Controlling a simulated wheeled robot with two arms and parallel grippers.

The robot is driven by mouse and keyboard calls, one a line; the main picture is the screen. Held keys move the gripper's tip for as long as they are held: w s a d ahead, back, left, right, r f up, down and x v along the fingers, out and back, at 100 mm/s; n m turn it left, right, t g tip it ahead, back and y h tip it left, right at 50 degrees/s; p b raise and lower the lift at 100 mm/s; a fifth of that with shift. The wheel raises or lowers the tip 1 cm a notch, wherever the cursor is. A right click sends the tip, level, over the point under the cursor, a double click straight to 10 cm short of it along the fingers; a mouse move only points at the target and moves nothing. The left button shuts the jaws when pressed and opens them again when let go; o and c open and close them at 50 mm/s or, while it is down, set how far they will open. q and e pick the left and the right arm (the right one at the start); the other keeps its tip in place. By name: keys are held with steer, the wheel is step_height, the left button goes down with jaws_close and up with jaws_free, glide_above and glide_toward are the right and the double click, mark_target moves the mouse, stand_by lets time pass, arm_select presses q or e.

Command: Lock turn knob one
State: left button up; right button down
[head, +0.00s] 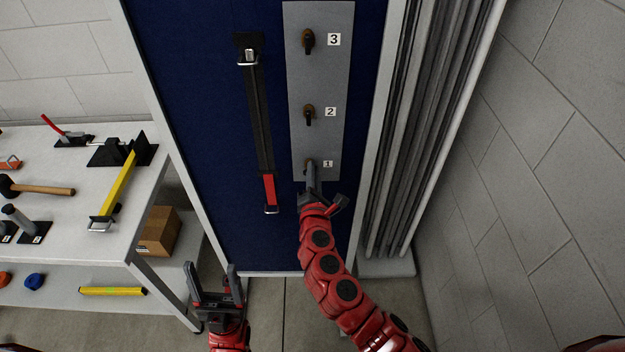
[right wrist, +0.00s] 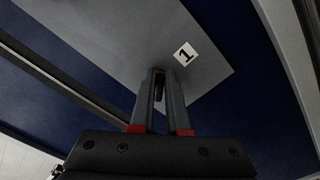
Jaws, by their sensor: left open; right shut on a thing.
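Turn knob one (head: 308,163) sits at the bottom of the grey plate (head: 318,88) on the blue panel, beside the label "1". My right gripper (head: 310,172) is at this knob and partly hides it. In the right wrist view, the dark knob (right wrist: 159,88) lies between the fingertips of my right gripper (right wrist: 159,78), which is shut on it. How far the knob is turned is hard to tell. My left gripper (head: 216,285) is open and empty, low in front of the blue panel.
Knobs two (head: 309,112) and three (head: 308,41) are above on the same plate. A table (head: 65,245) with tools stands at the left. Grey vertical folds (head: 425,130) are at the right.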

steer(key=shift+d+f+m+b, duration=0.1)
steer(key=shift+f+m+b, duration=0.1)
steer(key=shift+m+b, duration=1.15)
steer(key=shift+d+f+m+b, duration=0.1)
steer(key=shift+f+m+b, duration=0.05)
steer(key=shift+m+b, duration=1.15)
steer(key=shift+f+m+b, duration=0.2)
steer(key=shift+m+b, duration=1.05)
steer(key=shift+b, duration=0.1)
steer(key=c, duration=0.9)
jaws_free()
